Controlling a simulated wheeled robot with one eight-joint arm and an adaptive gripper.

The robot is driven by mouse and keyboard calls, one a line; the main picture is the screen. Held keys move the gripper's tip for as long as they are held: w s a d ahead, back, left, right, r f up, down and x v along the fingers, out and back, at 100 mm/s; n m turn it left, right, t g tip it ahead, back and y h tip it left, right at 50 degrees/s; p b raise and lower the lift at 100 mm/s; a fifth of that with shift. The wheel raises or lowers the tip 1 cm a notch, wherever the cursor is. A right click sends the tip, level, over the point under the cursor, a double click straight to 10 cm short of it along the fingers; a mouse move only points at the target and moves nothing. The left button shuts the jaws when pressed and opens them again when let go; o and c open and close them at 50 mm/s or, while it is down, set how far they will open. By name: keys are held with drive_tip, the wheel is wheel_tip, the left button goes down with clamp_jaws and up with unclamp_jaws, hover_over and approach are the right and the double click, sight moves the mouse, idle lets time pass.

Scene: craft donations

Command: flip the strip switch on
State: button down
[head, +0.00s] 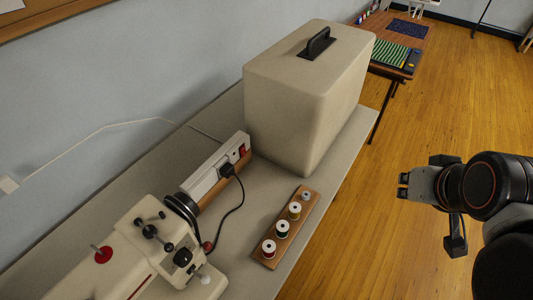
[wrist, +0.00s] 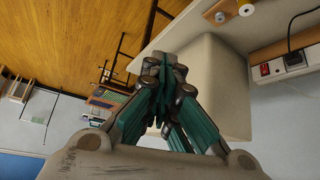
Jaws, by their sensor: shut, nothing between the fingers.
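A white power strip (head: 213,171) stands on its side along a wooden block on the table, with a black plug in it. Its red switch (head: 242,150) is at the end near the beige case. The strip (wrist: 294,62) and red switch (wrist: 264,70) also show at the right of the wrist view. I cannot tell which way the switch is set. My gripper (head: 404,186) is over the floor, off the table's right side, well apart from the strip. In the wrist view my gripper (wrist: 164,78) has its fingers together and empty.
A large beige case (head: 300,95) with a black handle stands beside the strip's switch end. A wooden rack (head: 285,230) with several thread spools lies in front. A sewing machine (head: 150,240) is at lower left. Wooden floor (head: 440,100) is clear around my gripper.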

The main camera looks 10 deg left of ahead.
drive_tip(key=w+a+f+m+g+y+p, duration=0.2)
drive_tip(key=w+a+f+m+y, duration=0.15)
drive_tip(key=w+a+m, duration=0.85)
drive_tip(key=w+a+f+m+g+y+p, duration=0.1)
drive_tip(key=w+a+f+m+g+y, duration=0.1)
drive_tip(key=w+a+f+m, duration=0.5)
drive_tip(key=a+f+m+y, duration=0.1)
drive_tip(key=a+f+m, duration=0.2)
drive_tip(key=a+f, duration=0.3)
drive_tip(key=shift+a+f+m+p, duration=0.3)
drive_tip(key=shift+a+p, duration=0.05)
drive_tip(key=shift+a, duration=0.8)
drive_tip(key=shift+y, duration=0.25)
